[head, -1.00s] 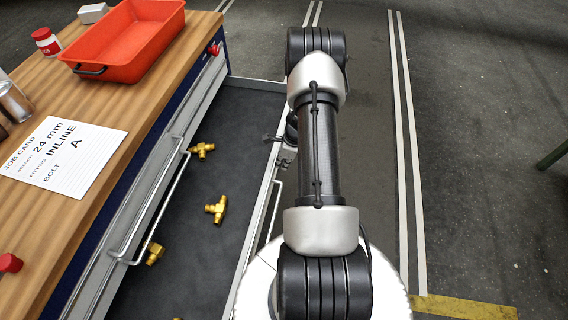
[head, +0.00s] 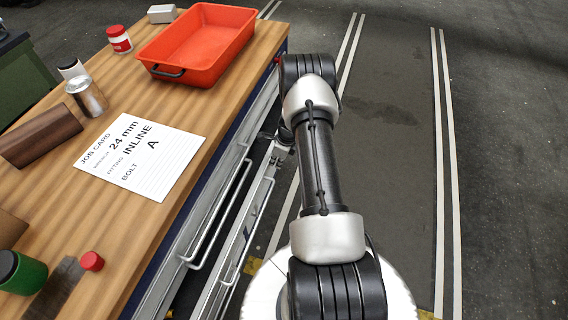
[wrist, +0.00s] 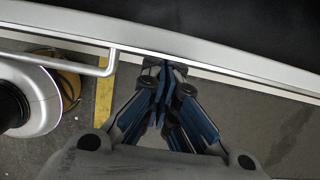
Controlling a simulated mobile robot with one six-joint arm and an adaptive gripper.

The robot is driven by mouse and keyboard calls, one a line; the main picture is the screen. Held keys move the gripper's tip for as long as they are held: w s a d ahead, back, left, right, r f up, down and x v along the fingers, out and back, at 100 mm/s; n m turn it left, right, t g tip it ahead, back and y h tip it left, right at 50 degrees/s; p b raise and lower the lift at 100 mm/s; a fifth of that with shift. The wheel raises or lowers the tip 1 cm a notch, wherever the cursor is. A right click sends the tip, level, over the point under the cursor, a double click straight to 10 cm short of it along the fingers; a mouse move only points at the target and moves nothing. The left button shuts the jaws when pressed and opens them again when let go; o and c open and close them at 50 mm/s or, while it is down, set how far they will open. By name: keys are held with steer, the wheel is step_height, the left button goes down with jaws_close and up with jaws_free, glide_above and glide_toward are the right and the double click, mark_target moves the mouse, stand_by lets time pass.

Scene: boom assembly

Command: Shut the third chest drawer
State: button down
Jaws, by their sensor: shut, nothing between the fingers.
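The pulled-out chest drawer (head: 238,252) shows in the head view as a grey front standing a short way out from the chest, with a narrow gap between them. Its number in the chest cannot be read. In the wrist view its pale front (wrist: 225,70) crosses the top, with a bar handle (wrist: 85,66) at left and the dark drawer floor (wrist: 250,22) beyond. My gripper (wrist: 164,66) is shut and empty. Its fingertips are at the outer face of the drawer front, right of the handle; they look to be touching it. In the head view my arm mostly hides the gripper.
The wooden chest top (head: 215,120) holds a red tray (head: 200,45), a job card (head: 143,158), a metal can (head: 88,97) and red-capped items. Another bar handle (head: 222,215) sticks out from the chest face above the drawer. The floor to the right is clear.

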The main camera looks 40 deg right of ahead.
mark_target(267, 158)
steer(key=shift+w+a, duration=0.45)
steer(key=shift+w, duration=0.4)
steer(key=shift+w+a, duration=0.45)
steer(key=shift+w, duration=0.4)
